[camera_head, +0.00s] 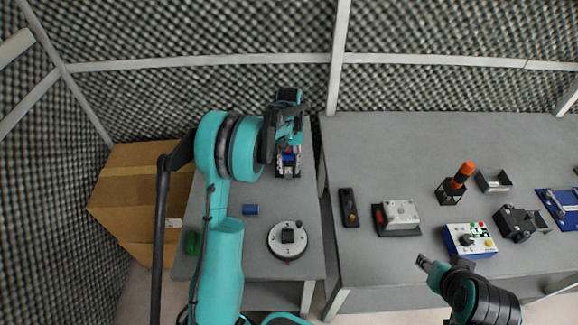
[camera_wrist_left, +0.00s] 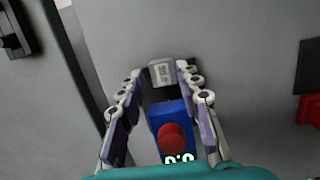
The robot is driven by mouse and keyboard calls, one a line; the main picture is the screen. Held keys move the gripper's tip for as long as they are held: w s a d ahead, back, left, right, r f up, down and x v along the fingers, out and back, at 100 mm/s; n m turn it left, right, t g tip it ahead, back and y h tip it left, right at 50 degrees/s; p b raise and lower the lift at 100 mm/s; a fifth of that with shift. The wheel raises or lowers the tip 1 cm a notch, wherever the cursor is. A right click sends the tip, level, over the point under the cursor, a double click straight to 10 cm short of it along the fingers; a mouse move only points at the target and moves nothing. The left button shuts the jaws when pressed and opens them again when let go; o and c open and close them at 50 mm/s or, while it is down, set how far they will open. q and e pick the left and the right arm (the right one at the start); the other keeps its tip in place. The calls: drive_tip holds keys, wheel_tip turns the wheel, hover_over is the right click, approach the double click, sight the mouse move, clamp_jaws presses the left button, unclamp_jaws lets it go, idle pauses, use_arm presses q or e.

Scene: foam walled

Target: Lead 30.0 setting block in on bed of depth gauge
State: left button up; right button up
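The depth gauge (camera_head: 288,162), dark with blue and red parts, stands at the back right of the left table, partly hidden by my left gripper (camera_head: 290,132). The left wrist view shows its blue body (camera_wrist_left: 168,115), red knob and part of a lit display. A small grey labelled block (camera_wrist_left: 161,73), apparently the setting block, lies between the tips of my left gripper (camera_wrist_left: 160,70), just beyond the blue body. The fingers stand apart; narrow strips beside the block leave contact unclear. Whether it rests on the bed is hidden. My right gripper (camera_head: 425,263) is low at the right table's front.
The left table also bears a round dial-like device (camera_head: 288,240) and a blue cylinder (camera_head: 250,210). A gap separates it from the right table (camera_head: 400,150), which bears a black holder (camera_head: 348,207), a grey-topped device (camera_head: 402,215) and a blue-and-white box (camera_head: 470,240). Cardboard boxes (camera_head: 135,190) stand left.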

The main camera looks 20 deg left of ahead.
use_arm(q)
drive_tip(key=shift+w+a+r+t, duration=0.15)
drive_tip(key=shift+w+a+t, duration=0.15)
drive_tip(key=shift+w+a, duration=0.65)
drive_tip(key=r, duration=1)
drive_tip(key=shift+w+d+r, duration=0.2)
drive_tip(key=shift+w+r, duration=0.05)
drive_tip(key=shift+r, duration=0.1)
drive_tip(key=shift+s+d+r, duration=0.15)
drive_tip(key=shift+d+r, duration=0.05)
drive_tip(key=shift+r, duration=0.25)
drive_tip(key=shift+s+d+f+g, duration=0.1)
drive_tip(key=shift+s+g, duration=0.1)
drive_tip(key=shift+g, duration=0.2)
